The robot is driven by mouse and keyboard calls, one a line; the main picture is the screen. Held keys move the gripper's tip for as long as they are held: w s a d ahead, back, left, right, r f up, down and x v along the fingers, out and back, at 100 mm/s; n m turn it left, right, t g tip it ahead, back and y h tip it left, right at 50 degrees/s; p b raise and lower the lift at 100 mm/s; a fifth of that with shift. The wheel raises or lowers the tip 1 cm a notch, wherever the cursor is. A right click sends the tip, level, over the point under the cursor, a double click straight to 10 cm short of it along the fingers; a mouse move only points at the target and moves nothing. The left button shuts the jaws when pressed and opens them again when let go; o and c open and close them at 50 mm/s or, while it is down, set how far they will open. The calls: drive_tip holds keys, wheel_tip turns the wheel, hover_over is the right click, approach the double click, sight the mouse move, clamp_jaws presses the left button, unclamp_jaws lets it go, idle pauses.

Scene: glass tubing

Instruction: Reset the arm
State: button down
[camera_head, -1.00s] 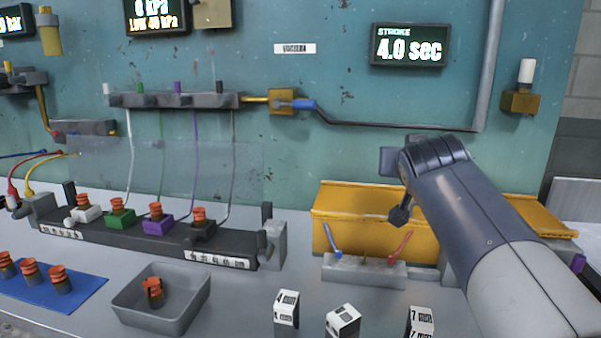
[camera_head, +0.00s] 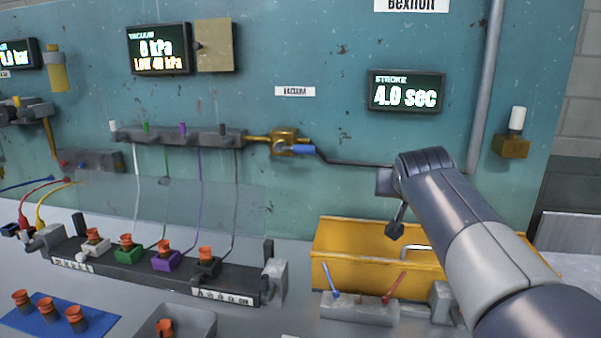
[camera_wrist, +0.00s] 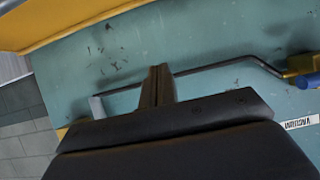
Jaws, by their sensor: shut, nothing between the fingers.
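My arm reaches in from the lower right of the head view and bends down at its end. My gripper (camera_head: 395,230) hangs there, small and dark, in front of the yellow bin (camera_head: 345,265) as seen from the head. In the wrist view my gripper's fingers (camera_wrist: 158,80) are together, with nothing between them. They show against the teal wall panel (camera_wrist: 215,50). My gripper touches nothing that I can see.
A grey block (camera_head: 345,308) with blue and red levers stands before the bin. A dark rack (camera_head: 140,275) with several orange-topped fittings is at left. A blue mat (camera_head: 40,318) and a grey tray (camera_head: 205,325) lie in front. A pipe (camera_head: 487,80) runs up the wall.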

drive_tip(key=w+d+r+g+p, duration=0.1)
drive_tip(key=w+r+g+p, duration=0.2)
drive_tip(key=p, duration=1)
drive_tip(key=shift+w+r+g+y, duration=0.2)
drive_tip(key=shift+w+g+y, duration=0.15)
drive_tip(key=shift+w, duration=0.65)
drive_tip(key=shift+f, duration=0.1)
